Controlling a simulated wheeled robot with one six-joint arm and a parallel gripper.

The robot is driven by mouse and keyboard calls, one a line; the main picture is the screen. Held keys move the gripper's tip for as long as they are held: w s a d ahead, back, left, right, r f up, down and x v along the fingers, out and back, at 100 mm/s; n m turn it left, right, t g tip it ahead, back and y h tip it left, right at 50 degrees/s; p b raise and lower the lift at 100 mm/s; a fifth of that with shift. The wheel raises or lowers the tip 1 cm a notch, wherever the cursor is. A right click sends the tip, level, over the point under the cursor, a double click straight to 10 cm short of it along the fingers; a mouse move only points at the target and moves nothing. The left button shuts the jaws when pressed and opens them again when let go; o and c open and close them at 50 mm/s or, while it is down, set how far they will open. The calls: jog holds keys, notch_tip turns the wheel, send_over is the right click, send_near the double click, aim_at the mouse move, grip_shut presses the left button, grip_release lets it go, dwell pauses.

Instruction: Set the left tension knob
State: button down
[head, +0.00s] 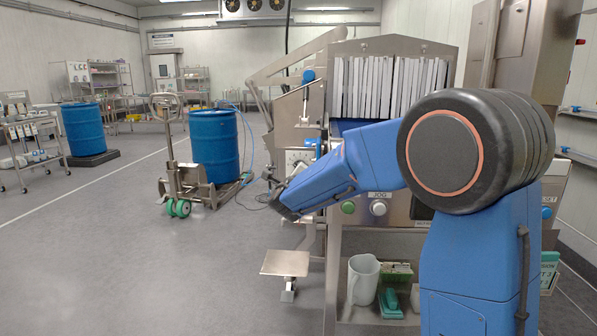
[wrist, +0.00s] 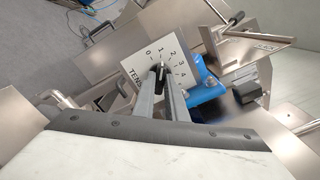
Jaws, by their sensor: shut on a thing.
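The tension dial plate (wrist: 140,72) is white, with the numbers 0 to 4 and part of the word TENSION showing in the wrist view. The black knob (wrist: 158,72) sits at its middle, and its upper end appears to point near the 1. My gripper (wrist: 160,86) has its two grey fingers shut on the knob from either side; they partly hide it. In the head view the dial plate (head: 297,157) shows on the machine's left side, just above my wrist. The fingertips and knob are hard to make out there.
Green and white buttons (head: 378,208) are on the machine's front, beside my arm. A strip curtain (head: 388,88) hangs in the tunnel mouth. A jug (head: 362,280) stands on the lower shelf. A pallet truck (head: 180,160) and blue drum (head: 213,145) stand left; open floor lies in front of them.

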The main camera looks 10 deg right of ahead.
jog(key=shift+n, duration=3.6)
jog(key=c, duration=1.8)
grip_release()
jog(key=v, duration=1.7)
jog(key=shift+s, duration=0.2)
jog(key=shift+a, duration=0.1)
